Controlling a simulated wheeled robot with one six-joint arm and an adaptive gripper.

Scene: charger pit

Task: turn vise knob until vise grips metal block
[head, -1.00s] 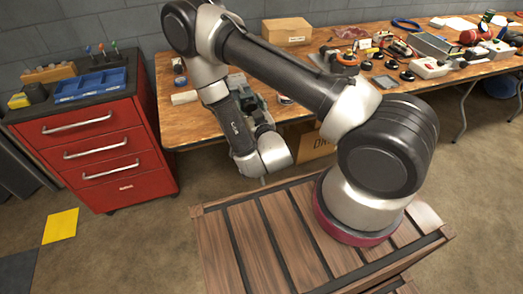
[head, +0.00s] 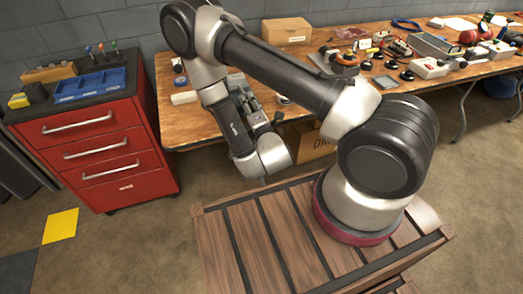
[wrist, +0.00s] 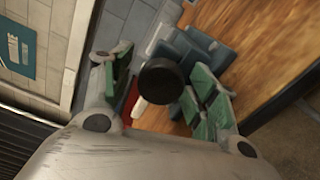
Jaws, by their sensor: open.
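The vise (head: 240,83) is a grey-blue body at the near edge of the wooden workbench, partly hidden behind my arm in the head view. Its body (wrist: 192,50) also shows in the wrist view. The round black vise knob (wrist: 161,80) faces the wrist camera. My gripper (wrist: 162,76) is open, with green-padded fingers on the left and right of the knob. A gap shows between the knob and each finger, and I cannot tell how far the fingertips reach along it. I cannot make out the metal block.
The workbench (head: 200,125) holds a cardboard box (head: 287,32) at the back and many tools and parts to the right. A red drawer cabinet (head: 95,150) with a blue tray (head: 90,85) stands to the left. A cardboard carton (head: 312,146) sits under the bench.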

